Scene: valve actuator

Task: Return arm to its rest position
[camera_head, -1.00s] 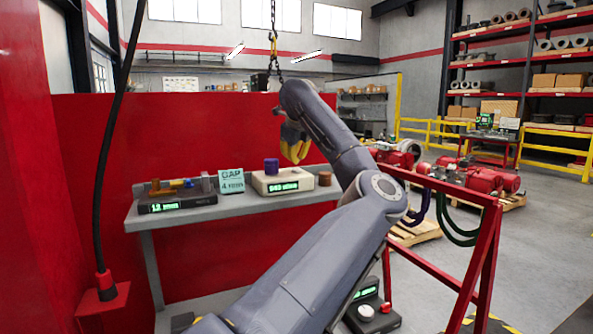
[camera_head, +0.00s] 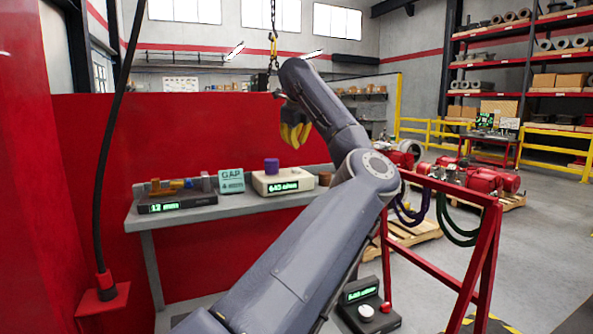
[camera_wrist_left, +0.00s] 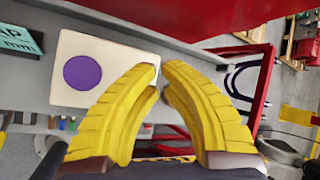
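My left arm reaches up from the bottom of the head view, and my left gripper (camera_head: 294,142) hangs from its raised far end, yellow fingers pointing down. It is above and to the right of a purple cylinder (camera_head: 271,165), clear of the bench. In the left wrist view the two yellow fingertips (camera_wrist_left: 161,75) are a small gap apart, with nothing between them. The purple cylinder (camera_wrist_left: 82,73) stands on a cream-coloured scale (camera_wrist_left: 118,62), left of the fingers. My right gripper is not in view.
The grey bench (camera_head: 232,206) also carries a black gauge unit (camera_head: 178,203), a teal card (camera_head: 231,181) and a brown cylinder (camera_head: 325,178), partly behind my arm. A red frame (camera_head: 440,190) with hoses stands right of my arm. A chain hook (camera_head: 273,45) hangs close above.

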